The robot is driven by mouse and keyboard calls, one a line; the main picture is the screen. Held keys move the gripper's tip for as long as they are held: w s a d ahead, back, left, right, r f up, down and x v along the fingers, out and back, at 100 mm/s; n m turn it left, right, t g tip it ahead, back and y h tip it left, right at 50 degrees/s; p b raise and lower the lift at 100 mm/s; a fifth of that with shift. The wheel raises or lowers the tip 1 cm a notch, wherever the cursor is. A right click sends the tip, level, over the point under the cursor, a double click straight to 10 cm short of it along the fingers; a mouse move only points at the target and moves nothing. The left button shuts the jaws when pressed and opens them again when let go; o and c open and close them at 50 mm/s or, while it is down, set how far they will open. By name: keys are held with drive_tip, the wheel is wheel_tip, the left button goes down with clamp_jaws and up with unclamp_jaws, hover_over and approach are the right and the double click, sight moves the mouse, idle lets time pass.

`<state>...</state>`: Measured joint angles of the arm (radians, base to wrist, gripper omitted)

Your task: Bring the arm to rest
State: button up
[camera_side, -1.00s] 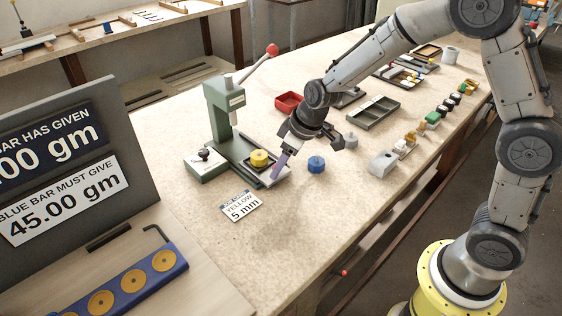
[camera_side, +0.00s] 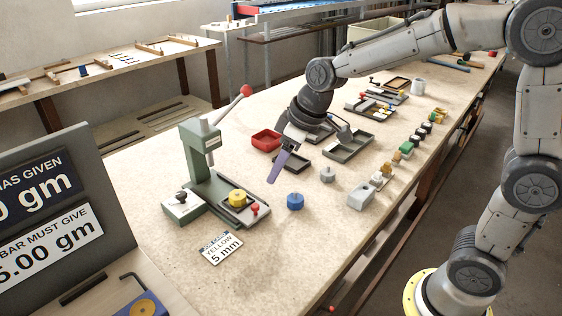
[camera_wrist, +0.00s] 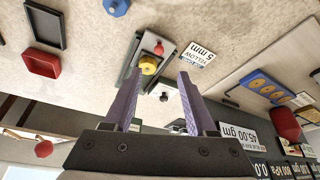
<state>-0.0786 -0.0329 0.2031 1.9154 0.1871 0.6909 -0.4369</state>
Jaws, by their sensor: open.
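My gripper (camera_side: 275,172) is in the air above the bench, right of the green press (camera_side: 196,160). Its purple fingers point down and to the left. In the wrist view the two fingers of my gripper (camera_wrist: 160,80) stand well apart with nothing held between them. A yellow disc (camera_side: 237,197) sits on the dark slide at the foot of the press, beside a small red knob (camera_side: 254,209). In the wrist view the yellow disc (camera_wrist: 149,65) shows beyond the fingertips.
A blue knobbed disc (camera_side: 295,202) and a grey one (camera_side: 327,174) stand on the bench. A red tray (camera_side: 266,140) and a dark tray (camera_side: 348,147) lie behind. A "YELLOW 5 mm" card (camera_side: 222,247) lies in front of the press. The bench front is mostly clear.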

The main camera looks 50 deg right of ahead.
drive_tip(key=shift+s+d+r, duration=0.1)
drive_tip(key=shift+s+r, duration=0.1)
drive_tip(key=shift+r, duration=0.25)
drive_tip(key=s+d+r+t, duration=0.2)
drive_tip(key=s+d+r, duration=0.1)
drive_tip(key=s+r, duration=0.6)
drive_tip(key=s+d+f+m+h, duration=0.1)
drive_tip(key=s+f+m, duration=0.1)
drive_tip(key=s, duration=0.5)
drive_tip(key=s+d+f+m, duration=0.1)
drive_tip(key=s+f+m, duration=0.1)
drive_tip(key=s+f, duration=0.2)
drive_tip(key=s, duration=0.3)
drive_tip(key=shift+d+f+h, duration=0.3)
drive_tip(key=shift+f+h, duration=0.1)
